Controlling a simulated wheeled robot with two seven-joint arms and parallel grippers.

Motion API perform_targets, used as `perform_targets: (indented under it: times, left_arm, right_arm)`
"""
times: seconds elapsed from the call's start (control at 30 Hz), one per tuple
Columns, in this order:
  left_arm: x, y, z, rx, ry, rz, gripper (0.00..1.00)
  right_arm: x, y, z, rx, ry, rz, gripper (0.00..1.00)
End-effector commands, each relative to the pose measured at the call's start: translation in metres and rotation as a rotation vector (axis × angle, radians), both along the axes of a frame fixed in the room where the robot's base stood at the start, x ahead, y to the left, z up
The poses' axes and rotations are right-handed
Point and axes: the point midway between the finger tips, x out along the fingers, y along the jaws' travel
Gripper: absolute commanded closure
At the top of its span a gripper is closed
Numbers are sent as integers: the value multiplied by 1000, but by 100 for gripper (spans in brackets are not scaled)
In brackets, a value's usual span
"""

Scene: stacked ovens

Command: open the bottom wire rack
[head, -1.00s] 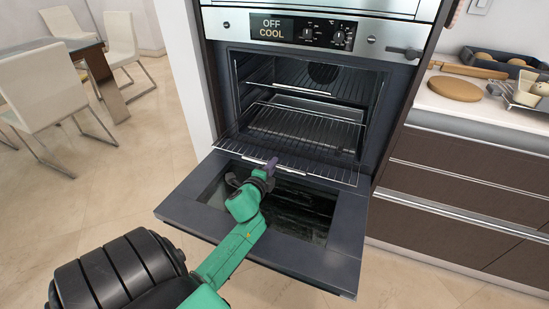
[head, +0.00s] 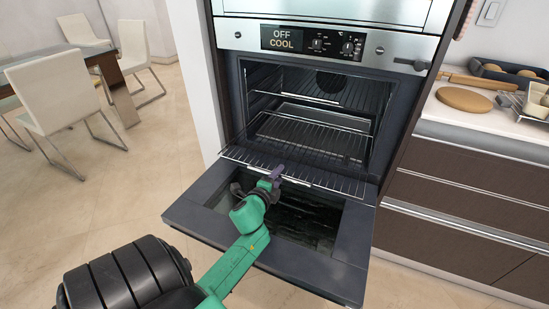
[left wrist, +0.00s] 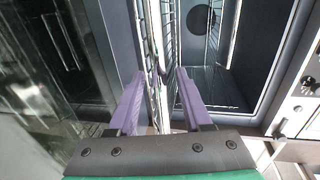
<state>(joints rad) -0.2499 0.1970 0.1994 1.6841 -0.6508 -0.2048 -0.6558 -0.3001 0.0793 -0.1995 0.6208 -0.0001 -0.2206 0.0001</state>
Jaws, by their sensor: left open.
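The bottom wire rack (head: 325,178) sticks out of the lower part of the oven cavity, above the lowered door (head: 325,258). My left gripper (head: 275,174) is at the rack's front edge, left of its middle. In the left wrist view my gripper (left wrist: 158,76) has its two purple fingers apart. The rack (left wrist: 157,95) runs edge-on between them, nearer the left finger; I cannot tell whether it touches. An upper wire rack (head: 318,92) sits inside the cavity. My right gripper is not in view.
The oven's control panel (head: 310,40) reads OFF COOL. A counter (head: 480,118) with a round board (head: 464,99) and trays stands at the right, over drawers (head: 460,205). White chairs (head: 55,95) and a table are at the left. Floor is free in between.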

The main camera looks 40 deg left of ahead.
Motion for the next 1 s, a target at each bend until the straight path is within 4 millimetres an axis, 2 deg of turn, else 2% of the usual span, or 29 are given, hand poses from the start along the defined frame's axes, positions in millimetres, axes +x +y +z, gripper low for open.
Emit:
perform_targets:
  times: [0.17,0.4,0.5,0.6,0.7,1.0]
  left_arm:
    - [-25,-8,6,-3,3,1,50]
    - [-88,-30,19,-4,6,3,50]
    - [-111,-37,25,-2,6,4,50]
    - [-126,-43,28,-3,3,2,50]
    - [-132,-46,31,-1,1,1,50]
    - [-132,-46,32,0,1,0,50]
  right_arm:
    - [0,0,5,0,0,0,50]
    - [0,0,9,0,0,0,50]
    - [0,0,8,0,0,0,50]
    - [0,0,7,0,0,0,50]
    - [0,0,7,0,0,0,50]
    - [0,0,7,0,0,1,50]
